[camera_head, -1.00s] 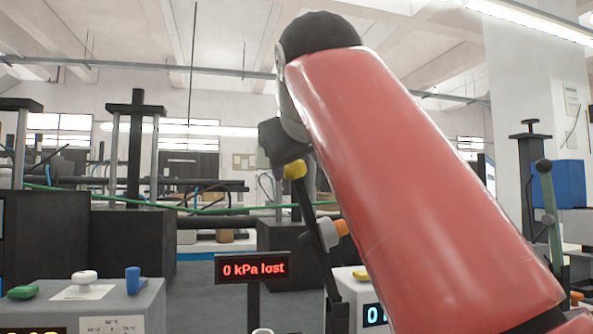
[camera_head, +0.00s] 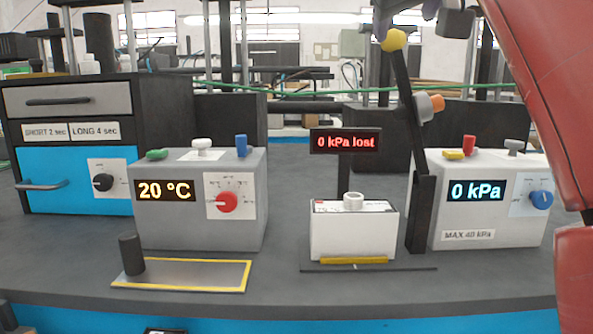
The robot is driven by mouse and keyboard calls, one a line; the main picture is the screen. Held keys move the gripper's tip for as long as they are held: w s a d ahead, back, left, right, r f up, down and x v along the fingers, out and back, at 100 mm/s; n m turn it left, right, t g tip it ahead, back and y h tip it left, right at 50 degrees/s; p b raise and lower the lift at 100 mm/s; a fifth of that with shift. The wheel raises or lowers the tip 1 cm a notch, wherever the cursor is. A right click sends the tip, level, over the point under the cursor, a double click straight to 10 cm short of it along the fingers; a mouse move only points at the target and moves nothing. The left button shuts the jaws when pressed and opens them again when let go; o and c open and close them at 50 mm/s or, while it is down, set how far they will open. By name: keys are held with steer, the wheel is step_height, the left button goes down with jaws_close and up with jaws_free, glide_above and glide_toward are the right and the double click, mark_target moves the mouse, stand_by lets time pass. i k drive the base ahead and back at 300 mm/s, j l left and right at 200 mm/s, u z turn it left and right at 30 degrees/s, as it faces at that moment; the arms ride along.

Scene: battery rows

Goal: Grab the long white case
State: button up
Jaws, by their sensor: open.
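A white box-shaped case (camera_head: 353,232) stands upright near the middle of the bench. A pale ring-shaped knob (camera_head: 353,201) is on its top and a yellow strip runs along its front bottom edge. It is the only separate white case in view; its depth cannot be judged. My gripper (camera_head: 421,22) is partly in view at the top edge, well above and to the right of the case. Its jaws are open and the case is not between them. Its upper part is cut off.
A black lever (camera_head: 411,95) with a yellow ball rises beside the case. A grey 20 °C unit (camera_head: 180,228) stands left, a grey 0 kPa unit (camera_head: 480,220) right. A dark cylinder (camera_head: 131,255) stands on a yellow-edged plate (camera_head: 200,276). A blue drawer cabinet (camera_head: 60,165) is far left.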

mark_target(332, 233)
steer(key=k+j, duration=0.15)
steer(key=k, duration=0.3)
steer(key=k+j, duration=0.1)
steer(key=k, duration=0.3)
